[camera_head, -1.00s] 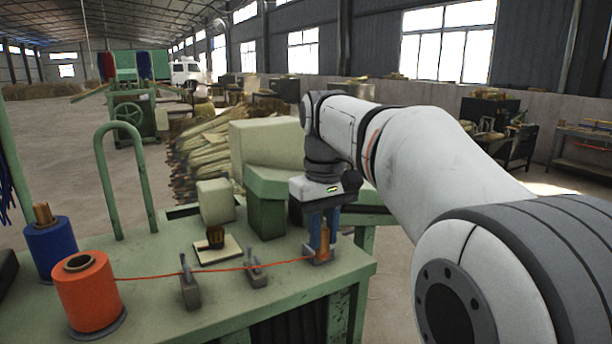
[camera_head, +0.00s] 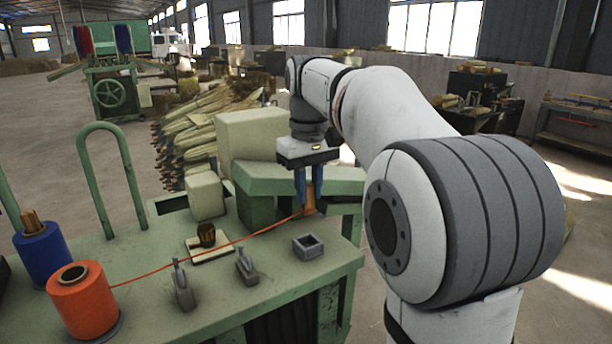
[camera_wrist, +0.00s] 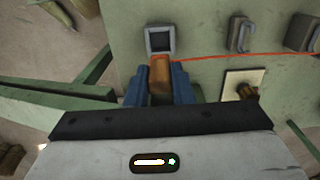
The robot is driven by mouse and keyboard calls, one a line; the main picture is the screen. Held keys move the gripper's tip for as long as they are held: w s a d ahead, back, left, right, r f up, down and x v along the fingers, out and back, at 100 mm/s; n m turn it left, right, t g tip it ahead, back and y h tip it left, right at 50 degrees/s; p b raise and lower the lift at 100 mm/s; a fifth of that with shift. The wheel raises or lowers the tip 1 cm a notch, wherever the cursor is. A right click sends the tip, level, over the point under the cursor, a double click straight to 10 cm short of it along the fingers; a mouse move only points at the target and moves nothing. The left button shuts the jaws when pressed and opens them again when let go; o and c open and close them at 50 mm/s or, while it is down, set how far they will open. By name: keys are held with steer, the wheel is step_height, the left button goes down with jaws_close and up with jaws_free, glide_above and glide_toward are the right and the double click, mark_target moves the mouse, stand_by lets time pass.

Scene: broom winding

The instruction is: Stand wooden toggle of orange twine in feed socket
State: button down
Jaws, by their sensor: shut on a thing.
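My gripper (camera_head: 306,190) is shut on the wooden toggle (camera_head: 310,201), its blue fingers on either side, as the wrist view also shows (camera_wrist: 159,76). The toggle is held upright or nearly so in the head view. It is raised and apart from the feed socket (camera_head: 308,246), a small square grey open-topped block on the green bench. The socket looks empty and shows just beyond the toggle in the wrist view (camera_wrist: 160,40). Orange twine (camera_head: 215,248) runs from the toggle to the orange spool (camera_head: 82,302) at the left.
Two grey guides (camera_head: 183,287) (camera_head: 246,267) stand on the green bench (camera_head: 215,315) between spool and socket. A cream plate with a brown peg (camera_head: 209,248), a green box (camera_head: 258,205) and cream blocks stand behind. A blue spool (camera_head: 42,250) and green hoop (camera_head: 85,160) are left.

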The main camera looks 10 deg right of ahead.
mark_target(309, 214)
steer(key=shift+f+b, duration=2.8)
steer(key=shift+f, duration=0.15)
steer(key=shift+f+b, duration=0.7)
steer(key=shift+f, duration=0.65)
steer(key=c, duration=1.2)
jaws_free()
step_height(309, 214, up, 8)
steer(key=shift+s+f, duration=0.1)
steer(key=shift+f, duration=0.05)
steer(key=s+f+m+t, duration=0.1)
steer(key=s+f, duration=0.6)
steer(key=s+f+m+t, duration=0.1)
steer(key=s+f, duration=0.6)
steer(key=s+f+m+t, duration=0.1)
steer(key=s+f, duration=0.6)
steer(key=f, duration=0.1)
steer(key=shift+s+a+f+m, duration=0.1)
steer(key=shift+s+a+m, duration=0.1)
steer(key=shift+m, duration=0.1)
